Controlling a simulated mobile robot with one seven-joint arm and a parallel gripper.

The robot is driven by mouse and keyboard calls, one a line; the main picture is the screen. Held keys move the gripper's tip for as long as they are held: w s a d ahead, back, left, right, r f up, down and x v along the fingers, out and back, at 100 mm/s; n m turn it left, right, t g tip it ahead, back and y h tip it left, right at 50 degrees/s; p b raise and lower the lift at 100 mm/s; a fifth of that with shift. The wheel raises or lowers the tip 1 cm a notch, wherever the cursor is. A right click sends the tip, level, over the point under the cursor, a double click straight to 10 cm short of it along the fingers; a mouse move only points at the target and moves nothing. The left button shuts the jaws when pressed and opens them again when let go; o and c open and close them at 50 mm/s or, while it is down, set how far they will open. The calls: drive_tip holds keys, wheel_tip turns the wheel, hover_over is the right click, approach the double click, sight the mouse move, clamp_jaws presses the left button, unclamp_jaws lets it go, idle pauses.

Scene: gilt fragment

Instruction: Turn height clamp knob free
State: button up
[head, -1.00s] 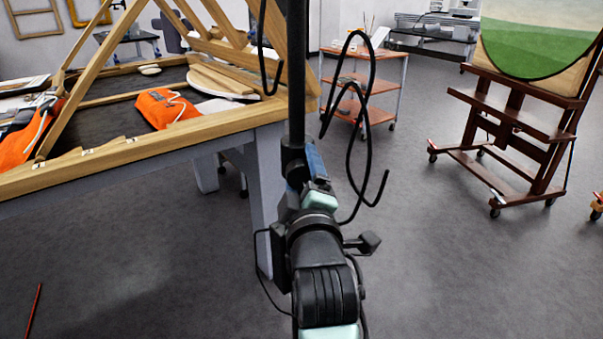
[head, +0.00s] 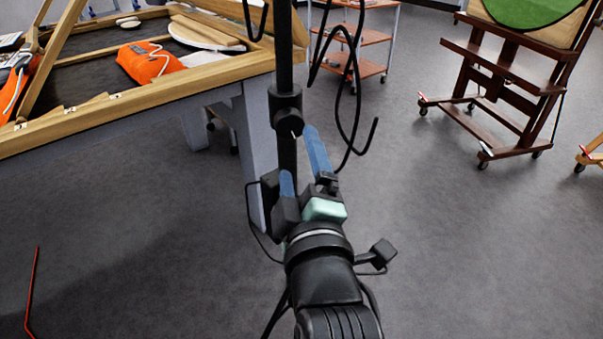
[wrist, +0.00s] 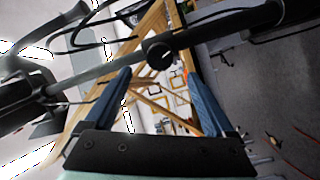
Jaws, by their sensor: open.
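A dark upright pole (head: 285,45) carries a black clamp with a round knob (head: 289,126) bearing a pale pointer mark. My gripper (head: 298,150) has two blue fingers and is open, just below and in front of the knob. In the wrist view the knob (wrist: 160,53) shows ahead of the gap between the fingertips (wrist: 160,73), roughly centred, with the pole (wrist: 205,35) crossing behind it. The fingers look apart from the knob, and nothing is between them. The exact distance to the knob is hard to tell.
A wooden-framed worktable (head: 150,95) with an orange bag (head: 148,63) stands at the left, close behind the pole. A wooden easel (head: 500,85) stands at the right.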

drive_tip(key=shift+s+d, duration=0.15)
drive_tip(key=shift+s, duration=1.15)
drive_tip(key=s+a+r+m+t+h+p, duration=0.1)
drive_tip(key=s+r+m+t, duration=0.3)
drive_tip(key=r, duration=0.7)
drive_tip(key=s+r+m+t+p, duration=0.1)
drive_tip(key=s+r+m+t, duration=0.3)
drive_tip(key=r, duration=0.8)
drive_tip(key=s+a+r+m+t+h+p, duration=0.1)
drive_tip(key=s+r+m, duration=0.1)
drive_tip(key=r+m, duration=0.65)
wheel_tip(320, 180, up, 26)
drive_tip(key=n+p, duration=0.2)
drive_tip(key=p, duration=2.2)
drive_tip(key=shift+d+r, duration=0.15)
